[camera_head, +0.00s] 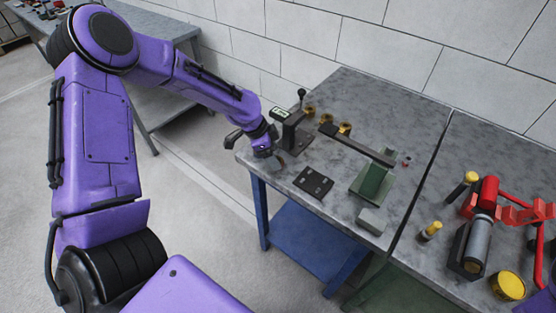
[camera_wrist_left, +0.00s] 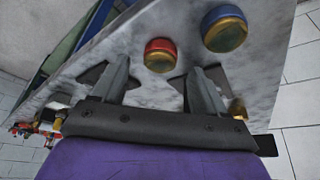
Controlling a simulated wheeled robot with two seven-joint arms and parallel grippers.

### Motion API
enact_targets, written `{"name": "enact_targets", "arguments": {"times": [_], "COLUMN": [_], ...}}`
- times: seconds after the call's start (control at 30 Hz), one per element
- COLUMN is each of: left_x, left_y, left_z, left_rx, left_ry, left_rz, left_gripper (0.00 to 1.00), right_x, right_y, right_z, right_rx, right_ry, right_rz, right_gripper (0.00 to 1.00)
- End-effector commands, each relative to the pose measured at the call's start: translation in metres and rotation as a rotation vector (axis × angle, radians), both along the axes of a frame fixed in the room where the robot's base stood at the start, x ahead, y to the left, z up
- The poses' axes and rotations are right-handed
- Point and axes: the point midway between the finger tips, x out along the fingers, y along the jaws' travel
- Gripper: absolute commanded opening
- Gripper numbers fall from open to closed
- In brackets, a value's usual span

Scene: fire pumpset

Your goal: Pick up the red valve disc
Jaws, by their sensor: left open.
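In the left wrist view, the red valve disc (camera_wrist_left: 160,56) has a red top and a brass rim and sits on the grey table. My left gripper (camera_wrist_left: 157,68) is open, with its two fingers apart and the red disc showing just beyond the gap between their tips. No contact with the disc is visible. In the head view, my left gripper (camera_head: 270,154) is low over the near left corner of the table (camera_head: 240,155). The red disc cannot be made out clearly there beside the gripper. My right gripper is not in view.
A blue-topped brass disc (camera_wrist_left: 224,30) sits close to the red one. A dark plate (camera_head: 314,182) and a green-based press (camera_head: 373,183) stand to the right. Red pump parts (camera_head: 488,192) fill the neighbouring table.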

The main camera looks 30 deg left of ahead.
Motion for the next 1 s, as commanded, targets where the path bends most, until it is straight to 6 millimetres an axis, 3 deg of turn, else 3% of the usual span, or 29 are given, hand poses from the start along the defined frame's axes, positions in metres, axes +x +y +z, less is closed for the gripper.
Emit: {"name": "enact_targets", "arguments": {"times": [0.17, 0.4, 0.6, 0.63, 1.0], "left_x": [0.006, 0.007, 0.007, 0.007, 0.008], "left_y": [-0.007, -0.008, -0.008, -0.008, -0.009], "left_z": [-0.021, -0.024, -0.024, -0.024, -0.016], "left_rx": [0.000, 0.001, 0.000, 0.000, 0.000], "left_ry": [0.001, -0.001, 0.000, 0.000, -0.003], "left_rz": [-0.004, -0.003, -0.003, -0.002, -0.003], "left_gripper": [0.73, 0.73, 0.08, 0.04, 0.04], "right_x": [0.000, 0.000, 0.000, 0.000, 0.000], "right_y": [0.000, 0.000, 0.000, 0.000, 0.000], "right_z": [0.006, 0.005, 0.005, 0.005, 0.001], "right_rx": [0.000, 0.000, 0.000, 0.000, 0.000], "right_ry": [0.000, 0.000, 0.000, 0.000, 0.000], "right_rz": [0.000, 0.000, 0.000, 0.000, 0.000], "right_gripper": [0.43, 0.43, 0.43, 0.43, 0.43]}}
